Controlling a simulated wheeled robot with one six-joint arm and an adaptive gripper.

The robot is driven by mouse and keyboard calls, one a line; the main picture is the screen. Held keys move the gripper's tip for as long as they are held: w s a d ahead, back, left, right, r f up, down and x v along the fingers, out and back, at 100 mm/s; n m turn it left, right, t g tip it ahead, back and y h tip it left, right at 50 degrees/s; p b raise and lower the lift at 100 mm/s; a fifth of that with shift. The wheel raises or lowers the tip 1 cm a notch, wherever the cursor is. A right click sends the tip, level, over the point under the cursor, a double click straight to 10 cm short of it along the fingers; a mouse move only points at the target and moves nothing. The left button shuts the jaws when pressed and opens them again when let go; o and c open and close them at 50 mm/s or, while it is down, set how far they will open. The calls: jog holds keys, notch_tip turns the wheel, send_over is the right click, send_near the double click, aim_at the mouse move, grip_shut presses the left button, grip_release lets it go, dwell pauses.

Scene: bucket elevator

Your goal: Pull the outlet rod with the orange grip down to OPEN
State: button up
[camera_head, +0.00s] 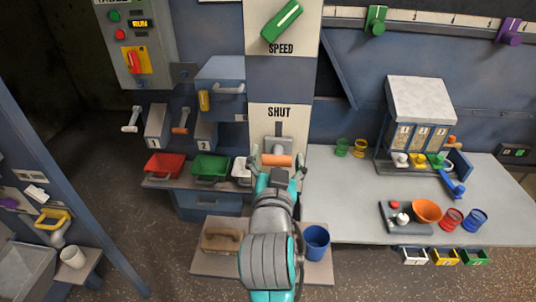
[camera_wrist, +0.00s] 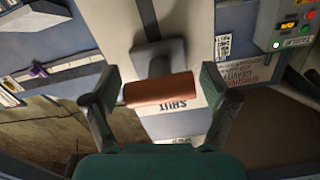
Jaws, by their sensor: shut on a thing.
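The outlet rod's orange grip (camera_head: 277,160) is a short horizontal bar on a grey mount (camera_head: 279,143) on the white panel, just below the printed word SHUT. It also shows in the middle of the wrist view (camera_wrist: 160,89), where SHUT appears upside down. My gripper (camera_head: 277,163) is at the grip, with one finger at each end of the bar. In the wrist view my gripper (camera_wrist: 160,85) is shut on the orange grip lengthwise. Any OPEN mark lower on the panel is hidden behind my arm.
A green SPEED lever (camera_head: 282,20) sits above on the same panel. Red (camera_head: 165,165) and green (camera_head: 210,167) bins stand left of my gripper. A grey worktable (camera_head: 345,215) lies at the right. A blue bucket (camera_head: 316,240) stands low beside my arm.

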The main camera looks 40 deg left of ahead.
notch_tip(320, 180, down, 7)
dwell(0.3)
jog(key=shift+f, duration=0.1)
jog(key=o, duration=1.5)
jog(key=v, duration=1.2)
